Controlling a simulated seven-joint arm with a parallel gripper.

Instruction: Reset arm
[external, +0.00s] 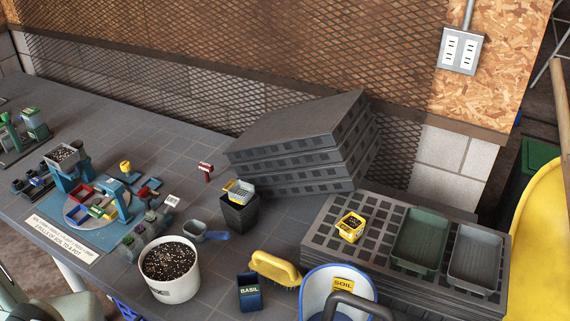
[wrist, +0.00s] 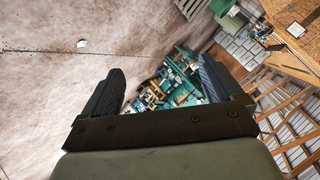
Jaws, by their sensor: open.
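My gripper (wrist: 160,82) shows in the wrist view with its two dark fingers wide apart and nothing between them. The wrist camera faces away from the worktop, toward a pale floor, a wooden wall and distant clutter. In the external view only a pale part of my arm shows at the lower left corner, and the gripper is outside that picture.
A white bucket of dark soil (external: 168,275) stands at the front. Stacked trays (external: 300,145) and a tray stack (external: 375,225) fill the right.

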